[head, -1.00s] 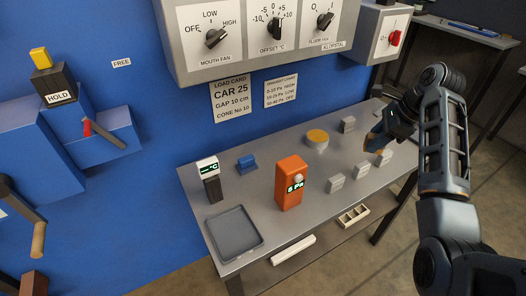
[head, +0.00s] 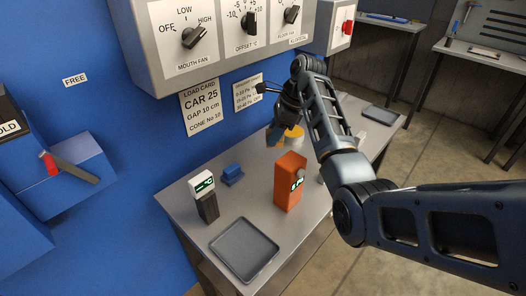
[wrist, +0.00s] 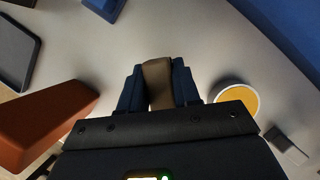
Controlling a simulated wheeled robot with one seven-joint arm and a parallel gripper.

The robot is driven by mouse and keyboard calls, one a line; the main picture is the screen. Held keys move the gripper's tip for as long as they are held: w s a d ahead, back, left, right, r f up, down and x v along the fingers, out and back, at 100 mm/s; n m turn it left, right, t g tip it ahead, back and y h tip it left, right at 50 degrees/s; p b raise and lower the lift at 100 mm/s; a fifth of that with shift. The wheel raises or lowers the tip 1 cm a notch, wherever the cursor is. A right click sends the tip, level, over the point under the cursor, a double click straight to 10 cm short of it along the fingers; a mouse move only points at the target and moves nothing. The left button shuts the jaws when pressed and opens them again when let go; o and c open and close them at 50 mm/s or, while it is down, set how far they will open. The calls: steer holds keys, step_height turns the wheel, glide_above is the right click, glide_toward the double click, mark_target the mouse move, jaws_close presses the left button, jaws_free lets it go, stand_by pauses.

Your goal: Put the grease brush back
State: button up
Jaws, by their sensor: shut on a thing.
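My gripper (wrist: 157,88) is shut on a tan-brown piece, seemingly the grease brush (wrist: 158,72), which shows between the two dark blue fingers in the wrist view. The rest of the brush is hidden. In the head view my gripper (head: 279,128) is over the back of the grey bench, just left of the round tin with a yellow-orange top (head: 294,136). That tin is right of the fingers in the wrist view (wrist: 237,100). A small blue block (head: 232,175) sits on the bench to the left, apart from the gripper.
An orange meter (head: 290,182) stands in front of my gripper. A small display on a dark stand (head: 204,195) and a grey tray (head: 245,274) are farther left. The grey control box (head: 205,58) overhangs the bench's back.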

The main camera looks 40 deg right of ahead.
steer(key=shift+w+a+f, duration=0.35)
steer(key=shift+w+f, duration=0.1)
steer(key=shift+w, duration=0.2)
steer(key=shift+w+a+f, duration=0.35)
steer(key=shift+w+f, duration=0.1)
steer(key=shift+w, duration=0.15)
steer(key=shift+f, duration=2.05)
steer(key=o, duration=0.9)
steer(key=shift+o, duration=0.2)
steer(key=v, duration=1.2)
steer(key=shift+w+a+r, duration=0.1)
